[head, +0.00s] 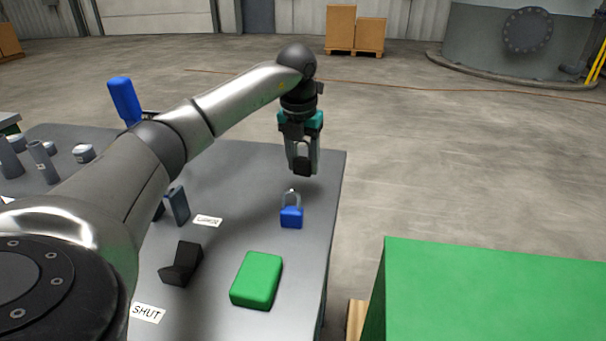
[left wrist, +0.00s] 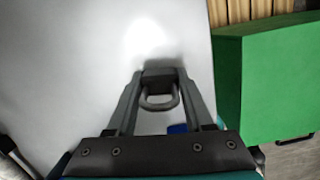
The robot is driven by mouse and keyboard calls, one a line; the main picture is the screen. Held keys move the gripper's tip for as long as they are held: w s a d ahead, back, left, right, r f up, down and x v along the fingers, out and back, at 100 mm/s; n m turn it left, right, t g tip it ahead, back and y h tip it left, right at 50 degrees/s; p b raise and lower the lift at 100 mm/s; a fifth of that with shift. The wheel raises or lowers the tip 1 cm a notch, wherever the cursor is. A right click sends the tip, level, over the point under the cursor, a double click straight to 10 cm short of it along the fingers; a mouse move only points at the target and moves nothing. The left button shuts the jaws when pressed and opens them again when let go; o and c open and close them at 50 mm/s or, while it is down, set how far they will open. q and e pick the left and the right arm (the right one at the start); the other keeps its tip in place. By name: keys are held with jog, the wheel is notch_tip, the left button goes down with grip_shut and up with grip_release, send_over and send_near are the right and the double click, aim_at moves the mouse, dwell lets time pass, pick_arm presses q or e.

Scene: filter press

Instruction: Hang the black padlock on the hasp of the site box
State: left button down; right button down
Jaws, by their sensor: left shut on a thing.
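My left gripper (head: 302,160) is shut on the black padlock (head: 302,167) and holds it above the far right part of the grey table. In the left wrist view the black padlock (left wrist: 158,75) sits between the fingertips, with its grey shackle loop towards the camera. The green site box (head: 490,290) stands right of the table, nearer to me than the gripper. It also shows at the right of the left wrist view (left wrist: 265,80), with a dark handle-like part low on its side. I cannot make out the hasp. My right gripper is not in view.
A blue padlock (head: 291,218) stands on the table (head: 325,190) just nearer than the held one. A green block (head: 257,279), a black wedge-like piece (head: 182,264) and labels lie nearer. Grey cylinders (head: 42,160) stand at the left. A floor gap separates table and box.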

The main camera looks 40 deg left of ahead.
aim_at(303, 174)
pick_arm(q)
notch_tip(303, 174, down, 2)
jog(key=shift+f, duration=0.4)
jog(key=shift+f, duration=0.1)
jog(key=shift+f, duration=0.15)
jog(key=shift+c, duration=1.4)
grip_release()
